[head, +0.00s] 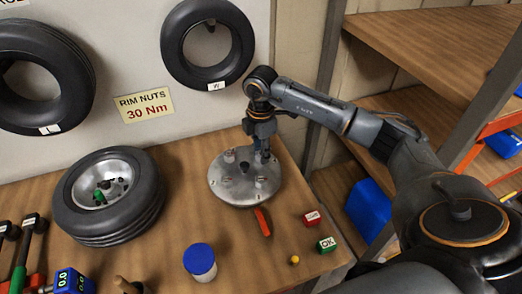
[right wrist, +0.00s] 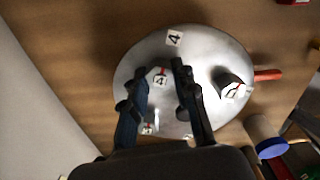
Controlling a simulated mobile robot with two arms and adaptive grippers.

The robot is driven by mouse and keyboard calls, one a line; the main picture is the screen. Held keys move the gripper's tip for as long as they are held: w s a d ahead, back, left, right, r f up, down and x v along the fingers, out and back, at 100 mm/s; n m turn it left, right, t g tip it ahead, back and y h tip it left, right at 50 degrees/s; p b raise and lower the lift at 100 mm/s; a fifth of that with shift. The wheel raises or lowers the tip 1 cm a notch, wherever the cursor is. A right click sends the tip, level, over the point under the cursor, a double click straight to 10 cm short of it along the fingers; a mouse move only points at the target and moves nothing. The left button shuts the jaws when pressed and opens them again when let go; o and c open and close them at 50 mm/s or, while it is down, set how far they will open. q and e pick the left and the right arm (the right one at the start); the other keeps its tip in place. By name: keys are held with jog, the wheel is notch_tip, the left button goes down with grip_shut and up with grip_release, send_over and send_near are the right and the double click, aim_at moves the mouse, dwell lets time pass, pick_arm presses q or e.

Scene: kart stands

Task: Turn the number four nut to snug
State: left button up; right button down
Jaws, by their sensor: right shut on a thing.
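A round silver plate (head: 225,192) lies on the wooden bench, with several nuts standing on it. My right gripper (head: 262,157) reaches down over the plate's back right part. In the right wrist view its fingers (right wrist: 161,76) are closed on the sides of the number four nut (right wrist: 160,80), which has a white tag with a 4 and a red mark. A matching 4 label (right wrist: 174,38) lies flat on the plate beyond it. Another tagged nut (right wrist: 232,88) stands to the right, apart from the fingers. The fingers hide part of the plate. My left gripper is not in view.
A tyre on a rim (head: 108,195) lies left of the plate. A sign (head: 144,105) reads "RIM NUTS 30 Nm".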

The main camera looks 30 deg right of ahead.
dwell(0.3)
jog(key=c, duration=1)
grip_release()
jog(key=shift+c, duration=0.2)
notch_tip(320, 180, up, 12)
